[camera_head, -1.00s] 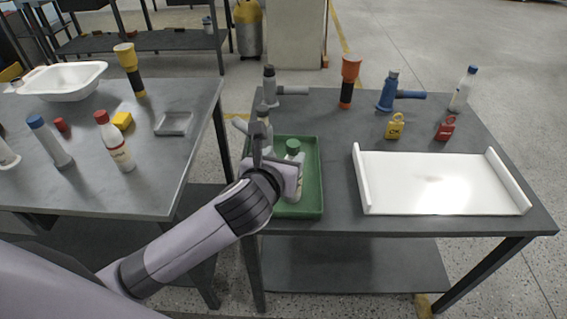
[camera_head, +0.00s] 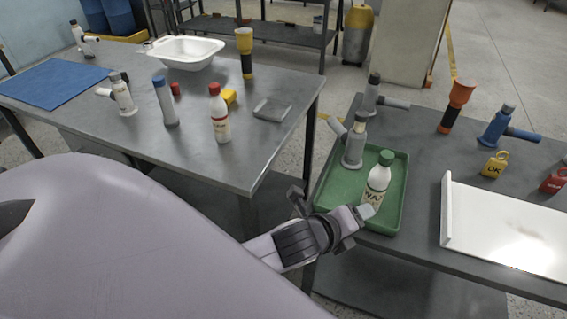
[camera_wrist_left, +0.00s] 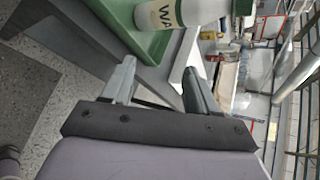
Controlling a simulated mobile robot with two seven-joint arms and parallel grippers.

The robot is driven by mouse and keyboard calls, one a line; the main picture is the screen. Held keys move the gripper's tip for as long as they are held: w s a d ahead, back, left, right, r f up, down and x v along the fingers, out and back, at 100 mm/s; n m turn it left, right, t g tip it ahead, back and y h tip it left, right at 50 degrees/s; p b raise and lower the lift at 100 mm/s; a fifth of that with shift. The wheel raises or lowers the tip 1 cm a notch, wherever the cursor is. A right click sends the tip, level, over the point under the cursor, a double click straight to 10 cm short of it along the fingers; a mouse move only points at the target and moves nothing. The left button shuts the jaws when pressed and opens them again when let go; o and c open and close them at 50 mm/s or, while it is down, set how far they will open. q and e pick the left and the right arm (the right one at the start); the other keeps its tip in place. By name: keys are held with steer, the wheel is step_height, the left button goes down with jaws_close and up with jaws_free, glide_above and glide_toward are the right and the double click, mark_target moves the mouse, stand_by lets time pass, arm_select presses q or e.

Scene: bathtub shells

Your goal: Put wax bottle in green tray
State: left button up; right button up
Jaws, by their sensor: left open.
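The wax bottle (camera_head: 377,186), white with a green cap and "WAX" lettering, stands upright in the green tray (camera_head: 334,192) on the right-hand table. It is partly seen in the wrist view (camera_wrist_left: 176,13), with the green tray (camera_wrist_left: 118,18) beside it. My left gripper (camera_head: 364,211) is at the tray's near-left edge, close to the lower part of the bottle. In the wrist view its two fingers (camera_wrist_left: 160,82) are apart with nothing between them, and the bottle is beyond their tips. My right gripper is out of view.
A grey tool (camera_head: 354,148) stands in the tray's back left. A white tray (camera_head: 505,228) lies to its right. The left table (camera_head: 200,160) holds a red-capped bottle (camera_head: 220,116), a white basin (camera_head: 186,52) and a blue mat (camera_head: 52,82). A gap separates the tables.

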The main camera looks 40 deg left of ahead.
arm_select(q)
steer(key=s+a+f+n, duration=0.2)
steer(key=s+f+n, duration=0.4)
steer(key=n, duration=0.5)
steer(key=s+a+f+n+g, duration=0.1)
steer(key=s+a+f+n, duration=0.2)
steer(key=s+f+n, duration=0.4)
steer(key=s+n, duration=0.3)
steer(key=n, duration=0.1)
steer(key=shift+a+n, duration=0.25)
steer(key=shift+n, duration=0.05)
